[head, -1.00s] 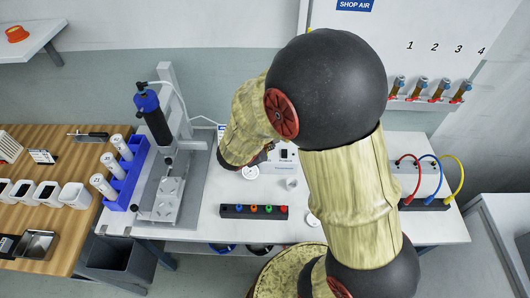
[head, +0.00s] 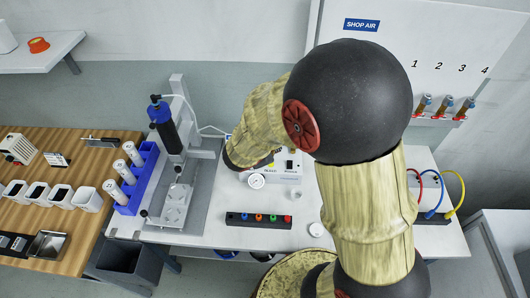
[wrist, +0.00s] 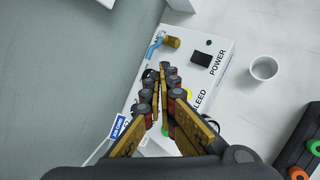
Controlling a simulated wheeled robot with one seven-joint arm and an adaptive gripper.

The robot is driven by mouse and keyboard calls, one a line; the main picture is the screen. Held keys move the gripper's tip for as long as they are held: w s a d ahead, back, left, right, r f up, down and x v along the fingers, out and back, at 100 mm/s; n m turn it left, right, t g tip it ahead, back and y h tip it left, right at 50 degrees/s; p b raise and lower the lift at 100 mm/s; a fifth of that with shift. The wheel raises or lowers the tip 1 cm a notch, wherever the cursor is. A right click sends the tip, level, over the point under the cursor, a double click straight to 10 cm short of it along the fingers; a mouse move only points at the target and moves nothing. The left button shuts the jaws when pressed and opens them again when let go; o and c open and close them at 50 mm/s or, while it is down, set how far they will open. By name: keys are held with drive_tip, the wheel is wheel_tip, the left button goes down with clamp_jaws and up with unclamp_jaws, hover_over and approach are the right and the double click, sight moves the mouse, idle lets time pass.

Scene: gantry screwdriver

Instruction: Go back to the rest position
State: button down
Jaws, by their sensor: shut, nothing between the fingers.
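My gripper (wrist: 162,75) shows in the wrist view with its fingers together and empty. It hangs over a white box (wrist: 228,48) marked POWER and BLEED and hides part of its face; I cannot tell how high above it is. The box carries a black switch (wrist: 201,59) and a brass fitting (wrist: 172,42). In the head view my bent arm covers the gripper, and the box (head: 284,176) with its round gauge (head: 256,181) shows just beside the arm's end.
The gantry screwdriver (head: 166,127) stands left of my arm, beside a blue rack (head: 134,186) of white bottles. A black strip of coloured buttons (head: 259,220) lies in front of the box. A small white cup (wrist: 264,68) stands beside it. Coloured hoses (head: 452,190) are at right.

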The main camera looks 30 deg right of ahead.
drive_tip(key=s+a+r+m+g+y, duration=0.1)
drive_tip(key=s+a+r+m+g, duration=0.1)
drive_tip(key=s+m, duration=0.4)
drive_tip(key=s+a+r+m+g+y, duration=0.2)
drive_tip(key=s+m, duration=0.2)
drive_tip(key=s, duration=0.4)
drive_tip(key=s+a+r+m+t+y, duration=0.2)
drive_tip(key=a+r, duration=0.3)
drive_tip(key=r, duration=0.3)
drive_tip(key=s+a+r+m+t+y, duration=0.2)
drive_tip(key=a+r, duration=0.3)
drive_tip(key=r, duration=0.3)
drive_tip(key=shift+s+a+m+t+y, duration=0.25)
drive_tip(key=shift+s+m+t+y, duration=0.15)
drive_tip(key=shift+s+m, duration=0.25)
drive_tip(key=c, duration=2.5)
unclamp_jaws()
drive_tip(key=shift+w+r, duration=0.1)
drive_tip(key=o, duration=0.4)
drive_tip(key=shift+c, duration=0.2)
